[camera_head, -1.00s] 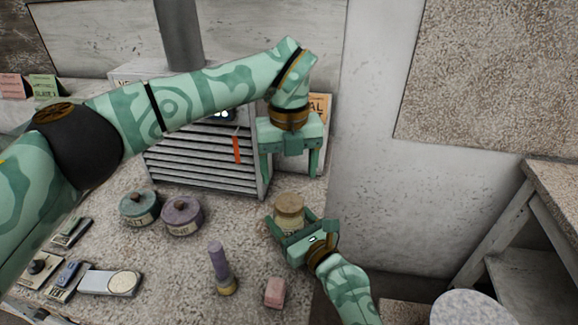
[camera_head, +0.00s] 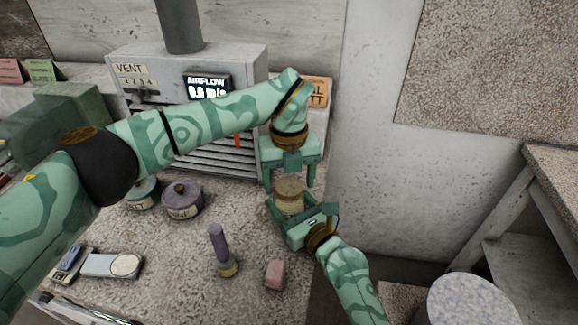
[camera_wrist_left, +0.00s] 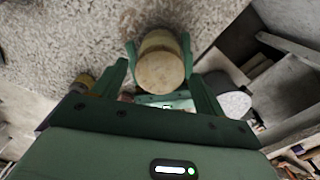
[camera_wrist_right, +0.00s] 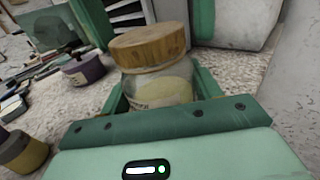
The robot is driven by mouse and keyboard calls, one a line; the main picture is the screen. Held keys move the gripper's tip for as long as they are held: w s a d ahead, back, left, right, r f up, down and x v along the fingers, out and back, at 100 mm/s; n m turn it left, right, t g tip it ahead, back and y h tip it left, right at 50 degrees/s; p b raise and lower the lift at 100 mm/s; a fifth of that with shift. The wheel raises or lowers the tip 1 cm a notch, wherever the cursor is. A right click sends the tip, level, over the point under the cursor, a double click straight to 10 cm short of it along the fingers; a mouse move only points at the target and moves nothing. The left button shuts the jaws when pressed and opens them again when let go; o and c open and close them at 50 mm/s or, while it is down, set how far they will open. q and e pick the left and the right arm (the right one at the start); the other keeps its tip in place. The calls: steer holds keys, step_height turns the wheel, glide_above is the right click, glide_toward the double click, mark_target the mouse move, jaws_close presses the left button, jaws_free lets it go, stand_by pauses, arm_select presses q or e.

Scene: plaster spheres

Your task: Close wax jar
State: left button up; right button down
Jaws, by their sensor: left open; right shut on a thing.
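The wax jar (camera_wrist_right: 160,88) is clear glass with pale yellow wax and a label. Its round wooden lid (camera_wrist_right: 150,45) sits on the mouth; I cannot tell whether it is tight. My right gripper (camera_head: 299,212) is shut around the jar's body, which stands upright at the bench's right edge. My left gripper (camera_head: 290,184) is open and points down just above the jar, fingers on either side of the lid. The lid (camera_wrist_left: 160,68) shows from above in the left wrist view, between the left fingers and beyond them.
A grey vent box (camera_head: 232,75) stands close behind the grippers. A purple pot (camera_head: 182,201) and a teal pot (camera_head: 145,194) sit left of the jar. A round stool (camera_head: 470,302) is at lower right.

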arm_select(q)
steer(key=shift+f, duration=0.2)
steer(key=c, duration=1)
steer(key=m, duration=0.4)
steer(key=shift+m, duration=0.4)
steer(key=o, duration=1.1)
steer(key=shift+r, duration=4.05)
steer(key=shift+c, duration=0.5)
